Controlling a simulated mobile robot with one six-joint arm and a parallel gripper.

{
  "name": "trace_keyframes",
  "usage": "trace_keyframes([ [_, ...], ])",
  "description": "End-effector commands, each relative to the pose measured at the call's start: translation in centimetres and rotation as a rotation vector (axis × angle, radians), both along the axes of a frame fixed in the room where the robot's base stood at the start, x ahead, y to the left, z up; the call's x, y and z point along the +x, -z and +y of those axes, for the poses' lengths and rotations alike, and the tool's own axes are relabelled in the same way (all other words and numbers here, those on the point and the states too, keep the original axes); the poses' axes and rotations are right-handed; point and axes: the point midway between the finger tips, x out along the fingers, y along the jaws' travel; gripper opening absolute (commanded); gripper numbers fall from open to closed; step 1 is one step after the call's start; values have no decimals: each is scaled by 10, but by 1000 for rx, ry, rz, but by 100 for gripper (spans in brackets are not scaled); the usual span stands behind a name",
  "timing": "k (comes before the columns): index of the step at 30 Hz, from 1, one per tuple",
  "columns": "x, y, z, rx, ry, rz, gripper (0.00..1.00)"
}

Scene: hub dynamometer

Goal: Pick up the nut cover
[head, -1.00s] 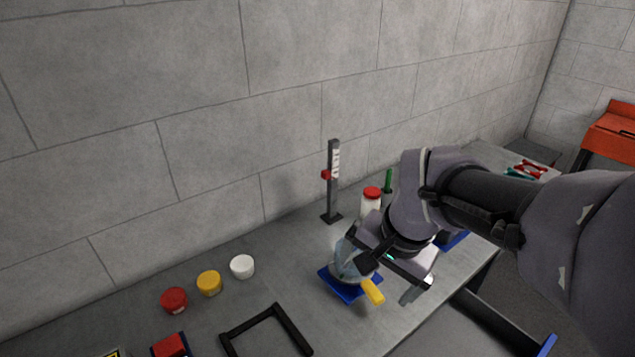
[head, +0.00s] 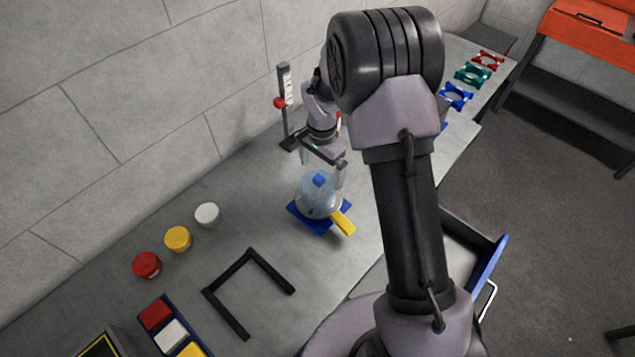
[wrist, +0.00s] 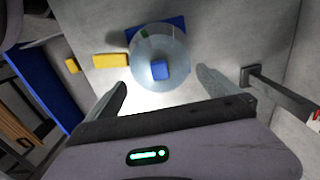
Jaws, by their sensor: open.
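The likely nut cover is a clear dome (head: 311,203) with a blue knob (head: 319,180) on top. It stands on a blue plate (head: 297,215) with a yellow handle (head: 343,222) sticking out at the front right. The dome also shows in the wrist view (wrist: 176,43), with its blue knob (wrist: 159,70) between the finger lines. My gripper (head: 323,170) is open and empty, pointing down above the dome. Its two fingers (wrist: 162,80) are spread wide, apart from the knob. What lies under the dome is not clear.
A dark upright gauge (head: 285,105) with a red slider stands behind the dome. White (head: 207,214), yellow (head: 178,238) and red (head: 147,264) round caps sit to the left. A black U-shaped frame (head: 228,312) lies in front. The bench between the caps and dome is clear.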

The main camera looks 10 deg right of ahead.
Motion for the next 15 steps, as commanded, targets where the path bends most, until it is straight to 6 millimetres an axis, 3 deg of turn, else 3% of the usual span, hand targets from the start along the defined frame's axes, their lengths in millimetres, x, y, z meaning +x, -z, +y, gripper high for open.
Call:
trace_keyframes([
  [3, 0, 26, 0, -1, -2, 1, 100],
  [10, -2, 49, 3, 0, -1, 1, 100],
  [15, -5, 83, 8, 0, -1, 1, 100],
])
